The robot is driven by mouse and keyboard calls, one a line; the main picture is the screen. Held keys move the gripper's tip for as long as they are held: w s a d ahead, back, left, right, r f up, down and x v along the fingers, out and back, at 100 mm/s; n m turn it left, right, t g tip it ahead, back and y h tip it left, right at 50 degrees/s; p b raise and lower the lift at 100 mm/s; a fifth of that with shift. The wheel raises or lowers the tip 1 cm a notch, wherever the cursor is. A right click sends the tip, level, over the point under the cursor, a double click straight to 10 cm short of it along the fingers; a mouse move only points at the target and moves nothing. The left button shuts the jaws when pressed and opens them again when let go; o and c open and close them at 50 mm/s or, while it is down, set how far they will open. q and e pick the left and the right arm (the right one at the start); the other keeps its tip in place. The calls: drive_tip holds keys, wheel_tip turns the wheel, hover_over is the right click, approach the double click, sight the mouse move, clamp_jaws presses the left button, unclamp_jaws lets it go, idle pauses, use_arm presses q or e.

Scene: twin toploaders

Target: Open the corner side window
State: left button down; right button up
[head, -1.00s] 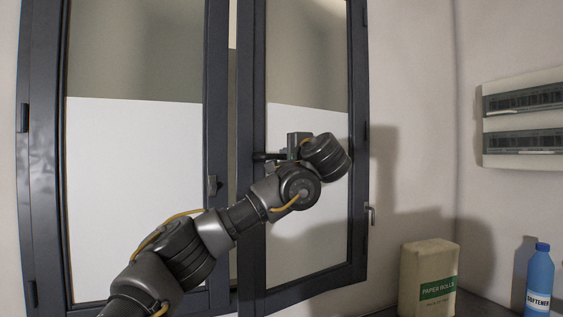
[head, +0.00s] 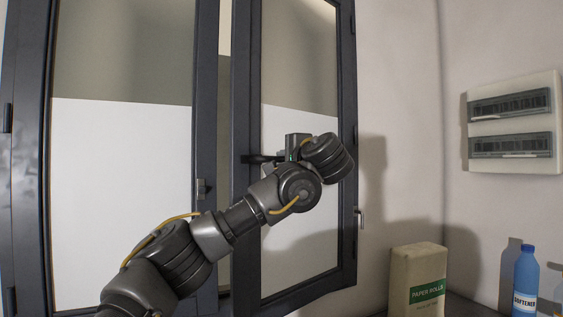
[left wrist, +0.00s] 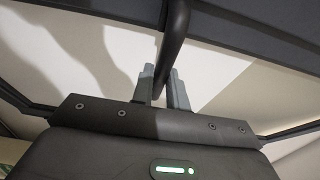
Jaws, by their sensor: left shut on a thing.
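The window has two dark-framed sashes with panes that are white below and grey above. The right sash (head: 245,90) stands swung ajar, with a gap between it and the left sash (head: 206,110). My left gripper (left wrist: 163,88) is shut on the dark handle (left wrist: 172,40) of the right sash. In the head view the handle (head: 256,159) shows beside the gripper, whose fingers are mostly hidden by my wrist. My right gripper is in neither view.
A paper rolls package (head: 418,275) and a blue softener bottle (head: 525,280) stand on a dark surface at lower right. A fuse panel (head: 512,122) hangs on the right wall. The wall beside the sash is clear.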

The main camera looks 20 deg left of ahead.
use_arm(q)
drive_tip(key=shift+d, duration=0.15)
drive_tip(key=shift+s+d+b, duration=0.2)
drive_tip(key=shift+d+b, duration=0.05)
drive_tip(key=shift+d, duration=0.4)
drive_tip(key=shift+s+d+b, duration=0.2)
drive_tip(key=shift+d, duration=0.5)
drive_tip(key=shift+s+d+b, duration=0.15)
drive_tip(key=shift+s+d, duration=0.05)
drive_tip(key=shift+d, duration=0.4)
drive_tip(key=shift+s+d+b, duration=0.15)
drive_tip(key=shift+d, duration=0.6)
